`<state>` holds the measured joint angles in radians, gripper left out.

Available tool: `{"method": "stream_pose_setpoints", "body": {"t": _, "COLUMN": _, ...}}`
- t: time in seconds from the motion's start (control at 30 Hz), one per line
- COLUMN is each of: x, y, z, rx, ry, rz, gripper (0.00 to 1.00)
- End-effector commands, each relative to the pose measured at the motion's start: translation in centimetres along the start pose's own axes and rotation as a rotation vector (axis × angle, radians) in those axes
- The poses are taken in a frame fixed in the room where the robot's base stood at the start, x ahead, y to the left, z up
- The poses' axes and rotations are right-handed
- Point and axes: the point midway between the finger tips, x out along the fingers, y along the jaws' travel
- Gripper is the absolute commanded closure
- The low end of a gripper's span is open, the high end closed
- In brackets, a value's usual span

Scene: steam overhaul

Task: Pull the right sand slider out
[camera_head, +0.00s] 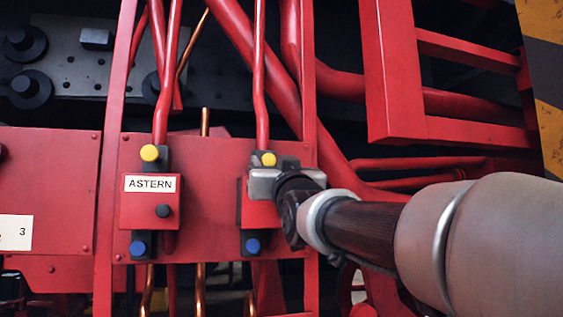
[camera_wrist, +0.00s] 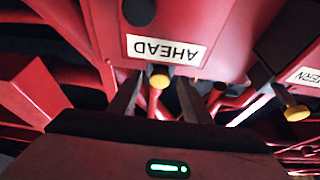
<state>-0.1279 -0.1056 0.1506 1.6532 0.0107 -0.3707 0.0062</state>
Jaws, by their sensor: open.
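The right slider unit is a red box (camera_head: 259,214) on a red panel, mostly hidden behind my gripper (camera_head: 287,182) in the head view. Its yellow knob (camera_head: 268,159) shows at the top and its blue knob (camera_head: 252,246) at the bottom. In the wrist view, the picture is upside down and the box carries a white AHEAD label (camera_wrist: 166,50) and a dark knob (camera_wrist: 139,12). My gripper (camera_wrist: 158,88) is open, with one finger on each side of the yellow knob (camera_wrist: 159,77) in that picture. Whether the fingers touch anything cannot be told.
The left unit, with its ASTERN label (camera_head: 150,184), has a yellow knob (camera_head: 150,153), a black knob (camera_head: 163,211) and a blue knob (camera_head: 138,248). Red pipes (camera_head: 261,80) run vertically and diagonally around the panel. A red frame (camera_head: 392,80) stands at the right.

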Motion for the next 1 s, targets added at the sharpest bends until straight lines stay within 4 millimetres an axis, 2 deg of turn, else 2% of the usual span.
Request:
{"method": "stream_pose_setpoints", "body": {"t": 0.17, "x": 0.0, "y": 0.0, "z": 0.0, "rx": 0.000, "ry": 0.000, "rz": 0.000, "gripper": 0.55}}
{"method": "stream_pose_setpoints", "body": {"t": 0.43, "x": 0.0, "y": 0.0, "z": 0.0, "rx": -0.001, "ry": 0.000, "rz": 0.000, "gripper": 0.99}}
{"method": "stream_pose_setpoints", "body": {"t": 0.63, "x": -0.3, "y": 0.0, "z": 0.0, "rx": -0.001, "ry": 0.001, "rz": 0.000, "gripper": 1.00}}
{"method": "stream_pose_setpoints", "body": {"t": 0.9, "x": -3.6, "y": 0.0, "z": -1.1, "rx": -0.002, "ry": 0.003, "rz": 0.000, "gripper": 1.00}}
{"method": "stream_pose_setpoints", "body": {"t": 1.0, "x": -3.7, "y": 0.0, "z": -1.5, "rx": -0.001, "ry": 0.000, "rz": 0.000, "gripper": 1.00}}
